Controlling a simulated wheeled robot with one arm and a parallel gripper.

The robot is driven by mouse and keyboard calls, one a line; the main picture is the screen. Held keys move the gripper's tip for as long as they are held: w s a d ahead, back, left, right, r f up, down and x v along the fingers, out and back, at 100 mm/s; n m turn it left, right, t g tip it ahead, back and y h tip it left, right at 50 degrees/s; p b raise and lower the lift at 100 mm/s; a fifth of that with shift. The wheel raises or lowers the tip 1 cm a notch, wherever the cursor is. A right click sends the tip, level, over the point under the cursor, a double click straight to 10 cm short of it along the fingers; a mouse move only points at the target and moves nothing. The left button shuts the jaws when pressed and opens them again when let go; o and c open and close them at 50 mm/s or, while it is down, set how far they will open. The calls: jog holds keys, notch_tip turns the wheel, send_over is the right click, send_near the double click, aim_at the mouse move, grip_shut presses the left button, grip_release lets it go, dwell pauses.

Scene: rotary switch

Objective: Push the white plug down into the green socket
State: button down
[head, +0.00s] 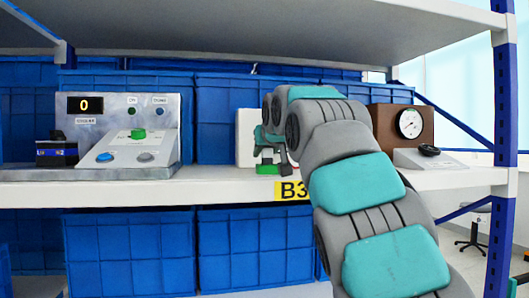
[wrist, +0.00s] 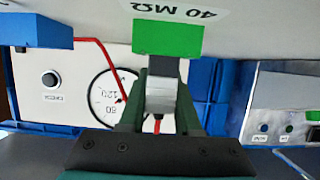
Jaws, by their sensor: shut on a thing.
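My gripper (head: 269,153) is low over the front of the shelf. In the wrist view my gripper (wrist: 163,82) has its two dark fingers shut on the white plug (wrist: 161,98). The green socket (wrist: 168,38) is just beyond the fingertips in the wrist view, lined up with the plug. A dark grey piece shows between the plug's white body and the socket; I cannot tell whether the plug is in it. In the head view the green socket (head: 268,169) sits directly below the gripper, and the plug is hidden.
A white panel (head: 245,138) stands behind the gripper; its dial (wrist: 112,97) and a red wire (wrist: 98,55) show in the wrist view. A control console (head: 125,135) is at left. A brown gauge box (head: 402,130) is at right, behind my arm. Blue crates line the back.

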aim_at(268, 152)
jog(key=shift+f+b, duration=0.55)
jog(key=shift+f, duration=0.15)
jog(key=c, duration=0.5)
grip_release()
jog(key=shift+s, duration=0.15)
jog(key=v, duration=0.7)
jog(key=shift+s+d+r+b, duration=0.1)
jog(key=shift+s+r+b, duration=0.1)
jog(key=shift+b, duration=0.15)
jog(key=shift+s+f, duration=0.1)
